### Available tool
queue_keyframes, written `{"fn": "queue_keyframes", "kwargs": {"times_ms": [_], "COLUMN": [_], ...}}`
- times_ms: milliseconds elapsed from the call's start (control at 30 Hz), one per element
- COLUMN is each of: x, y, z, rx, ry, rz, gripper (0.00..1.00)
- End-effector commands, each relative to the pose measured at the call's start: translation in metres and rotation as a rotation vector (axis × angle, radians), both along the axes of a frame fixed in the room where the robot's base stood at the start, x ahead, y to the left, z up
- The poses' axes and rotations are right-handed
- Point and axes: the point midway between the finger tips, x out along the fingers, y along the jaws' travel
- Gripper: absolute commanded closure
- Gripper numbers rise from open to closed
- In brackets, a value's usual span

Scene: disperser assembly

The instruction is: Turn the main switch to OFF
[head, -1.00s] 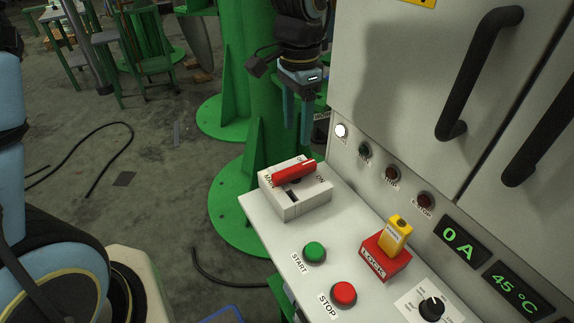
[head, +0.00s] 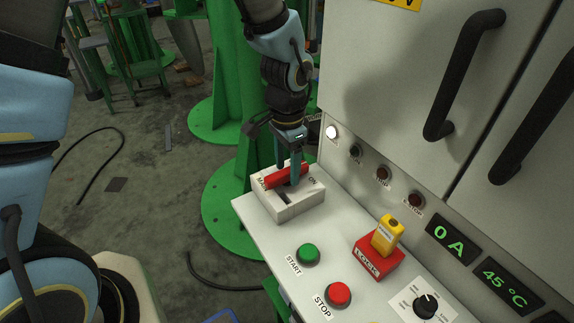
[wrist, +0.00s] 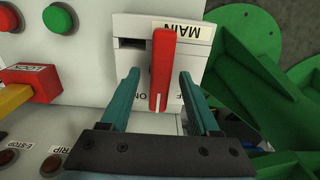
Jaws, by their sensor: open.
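The main switch has a red bar handle (head: 273,182) on a white box (head: 289,211) at the console's far left corner. The wrist view shows the handle (wrist: 163,60) lengthwise, its white-marked end toward my gripper. The "MAIN" label is at its other end. "ON" is partly readable beside the marked end; the lettering on the other side is mostly covered. My gripper (head: 288,174) is open and lowered at the handle. In the wrist view its fingers (wrist: 159,75) stand one on each side of the handle, with a visible gap on both sides.
A green START button (head: 308,252), a red STOP button (head: 338,294) and a red lock block with a yellow piece (head: 387,236) sit nearer on the console. The cabinet with black handles (head: 465,75) rises at the right. Green posts stand behind.

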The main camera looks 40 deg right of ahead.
Motion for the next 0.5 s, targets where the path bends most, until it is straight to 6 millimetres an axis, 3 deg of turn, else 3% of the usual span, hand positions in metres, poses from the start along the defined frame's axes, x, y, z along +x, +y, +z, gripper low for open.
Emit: {"fn": "queue_keyframes", "kwargs": {"times_ms": [67,500], "x": [0.0001,0.0000], "y": [0.0001,0.0001], "z": [0.0002,0.0004], "rx": [0.000,0.000], "ry": [0.000,0.000], "rz": [0.000,0.001], "gripper": [0.38,0.86]}}
